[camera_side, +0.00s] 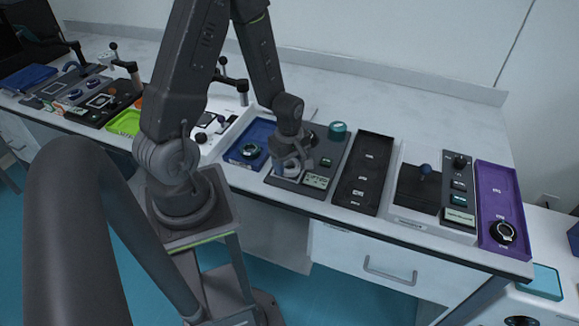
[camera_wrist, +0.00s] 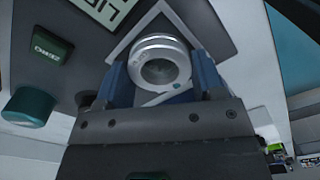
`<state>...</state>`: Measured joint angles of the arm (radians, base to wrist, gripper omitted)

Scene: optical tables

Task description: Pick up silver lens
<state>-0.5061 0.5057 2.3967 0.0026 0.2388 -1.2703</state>
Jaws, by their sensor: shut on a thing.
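The silver lens (camera_wrist: 160,48) is a round, ringed cylinder with a dark centre, seen between my gripper's two blue fingers in the wrist view. My gripper (camera_wrist: 160,74) is shut on it. In the side view my gripper (camera_side: 291,160) is low over the front of a dark grey instrument (camera_side: 318,162), and the silver lens (camera_side: 290,170) shows small at its tip. I cannot tell whether the lens still touches the instrument. A pale square plate (camera_wrist: 118,47) shows around the lens in the wrist view.
The instrument carries a teal cylinder (camera_side: 338,130) and a display (camera_side: 316,181). A blue tray (camera_side: 237,158) stands to its left and a black tray (camera_side: 377,150) to its right. The table behind is clear.

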